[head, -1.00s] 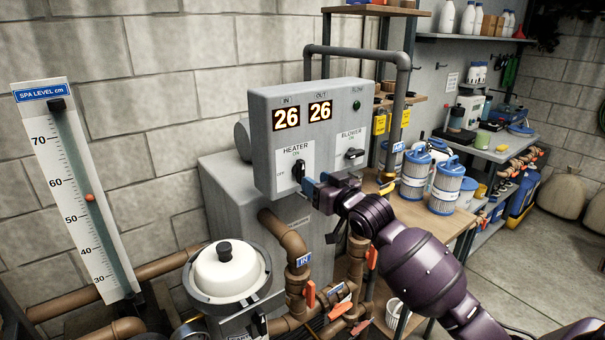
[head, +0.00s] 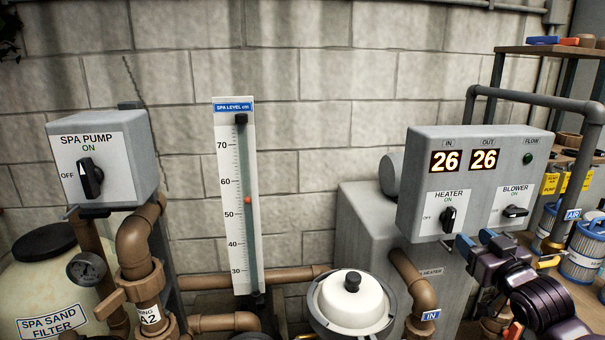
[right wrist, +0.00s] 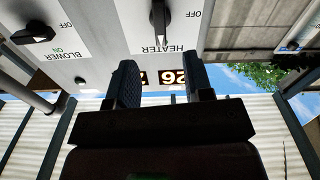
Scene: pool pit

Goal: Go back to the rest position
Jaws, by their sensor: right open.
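The grey heater box (head: 420,195) hangs at the right of the head view, its IN and OUT displays both reading 26. Its black heater knob (head: 449,218) stands upright, toward ON; it also shows upside down in the right wrist view (right wrist: 158,20). The blower knob (head: 514,212) lies level to its right. My right gripper (head: 477,241) is just below and right of the heater knob. In the right wrist view its two fingers (right wrist: 162,82) are spread and empty, with a gap between them and the panel. My left gripper is not in view.
The spa pump box (head: 103,150) and sand filter (head: 50,290) stand at left. The spa level gauge (head: 237,200) is in the middle. Filter cartridges (head: 585,250) stand at right.

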